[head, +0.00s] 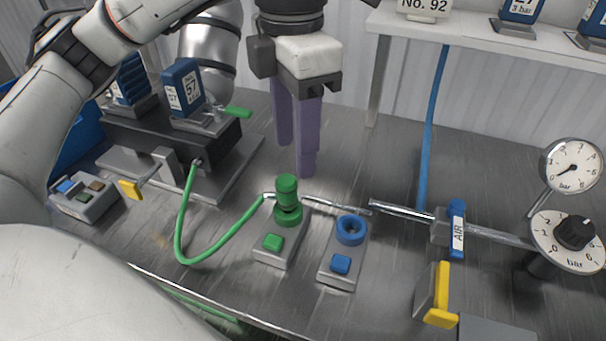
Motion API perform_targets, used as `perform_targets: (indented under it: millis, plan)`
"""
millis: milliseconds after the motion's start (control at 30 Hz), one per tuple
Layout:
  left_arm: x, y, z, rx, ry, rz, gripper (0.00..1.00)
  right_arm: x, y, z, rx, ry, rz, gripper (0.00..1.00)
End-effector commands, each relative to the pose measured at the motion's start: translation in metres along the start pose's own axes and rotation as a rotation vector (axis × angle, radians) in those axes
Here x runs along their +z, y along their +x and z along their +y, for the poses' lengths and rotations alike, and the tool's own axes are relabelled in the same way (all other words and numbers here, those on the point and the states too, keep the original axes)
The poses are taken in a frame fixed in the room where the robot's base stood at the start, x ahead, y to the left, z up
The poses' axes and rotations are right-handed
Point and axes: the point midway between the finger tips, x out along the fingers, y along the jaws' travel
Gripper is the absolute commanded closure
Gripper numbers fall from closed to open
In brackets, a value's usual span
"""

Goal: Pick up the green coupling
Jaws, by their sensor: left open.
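A green hose (182,228) runs to the left from near this block in a loop. My left gripper (295,155) has purple fingers pointing down. It is open and empty, just above and behind the coupling in the picture, apart from it as far as I can tell. My right gripper is not in view.
A blue ring (351,230) on a grey block with a blue button stands right of the coupling. A metal pipe with a blue AIR valve handle (457,229) leads to a gauge (571,166). A yellow plate (440,294) stands at front right. A dark machine (225,151) is left.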

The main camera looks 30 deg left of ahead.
Motion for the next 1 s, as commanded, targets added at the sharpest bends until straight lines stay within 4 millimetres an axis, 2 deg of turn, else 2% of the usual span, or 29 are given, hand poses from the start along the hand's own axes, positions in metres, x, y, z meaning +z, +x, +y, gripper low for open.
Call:
perform_targets:
  millis: [33, 200, 367, 700, 1000]
  plan:
    - [-0.001, 0.013, -0.001, -0.003, 0.001, 0.005, 0.54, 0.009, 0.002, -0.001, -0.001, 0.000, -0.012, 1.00]
    - [-0.001, 0.034, 0.000, -0.003, 0.000, 0.003, 0.54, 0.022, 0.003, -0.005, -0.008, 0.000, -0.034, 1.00]
    - [-0.003, 0.044, 0.001, -0.003, -0.001, 0.002, 0.54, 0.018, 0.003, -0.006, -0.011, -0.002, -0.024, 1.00]
    - [-0.012, 0.086, 0.005, -0.002, -0.001, 0.003, 0.54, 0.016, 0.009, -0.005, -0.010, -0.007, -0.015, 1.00]
    - [-0.011, 0.090, 0.004, -0.001, 0.000, 0.000, 0.55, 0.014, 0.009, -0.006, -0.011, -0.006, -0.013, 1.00]
